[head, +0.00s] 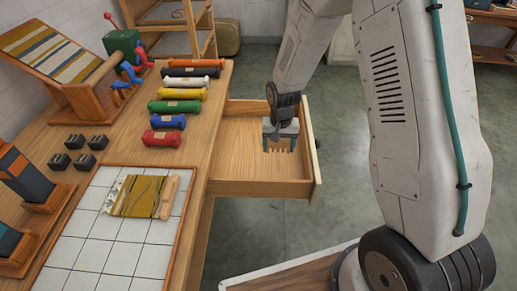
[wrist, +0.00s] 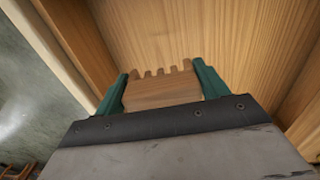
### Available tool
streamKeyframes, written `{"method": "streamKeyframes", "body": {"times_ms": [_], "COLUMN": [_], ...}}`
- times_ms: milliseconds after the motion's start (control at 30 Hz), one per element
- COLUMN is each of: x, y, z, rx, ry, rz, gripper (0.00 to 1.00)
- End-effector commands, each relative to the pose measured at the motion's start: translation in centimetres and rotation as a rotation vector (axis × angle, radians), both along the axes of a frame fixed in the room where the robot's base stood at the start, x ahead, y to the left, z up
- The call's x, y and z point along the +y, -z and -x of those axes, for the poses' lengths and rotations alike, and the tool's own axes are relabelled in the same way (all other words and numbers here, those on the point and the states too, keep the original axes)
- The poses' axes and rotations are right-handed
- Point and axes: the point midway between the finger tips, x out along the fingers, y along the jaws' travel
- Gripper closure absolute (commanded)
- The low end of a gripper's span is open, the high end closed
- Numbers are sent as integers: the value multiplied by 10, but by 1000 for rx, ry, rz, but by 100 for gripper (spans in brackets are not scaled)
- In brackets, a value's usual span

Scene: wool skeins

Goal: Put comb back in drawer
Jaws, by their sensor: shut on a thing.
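My gripper (head: 280,128) is shut on a wooden comb (head: 281,146) inside the open drawer (head: 247,186). In the wrist view the comb (wrist: 160,91) sits between the two green fingers of the gripper (wrist: 162,90), with its teeth pointing away from the palm. In the head view the teeth point down toward the drawer floor. The drawer is pulled out from the right side of the bench and holds nothing else that I can see. I cannot tell whether the comb touches the drawer floor.
On the bench (head: 215,108) lies a row of coloured wool skeins (head: 175,107). A tiled tray (head: 95,252) holds a striped woven piece (head: 140,196). Small dark blocks (head: 75,141) and a wooden stand with striped cloth (head: 50,52) are further left. The drawer's walls surround my gripper.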

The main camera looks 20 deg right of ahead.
Motion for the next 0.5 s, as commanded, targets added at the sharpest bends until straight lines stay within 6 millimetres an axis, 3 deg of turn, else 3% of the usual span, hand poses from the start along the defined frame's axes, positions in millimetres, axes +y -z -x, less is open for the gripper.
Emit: {"method": "streamKeyframes", "body": {"times_ms": [133, 500], "x": [0, 0], "y": [30, 68], "z": [1, 1], "rx": [5, 4], "ry": [0, 0], "rz": [0, 1], "gripper": [46, 46]}}
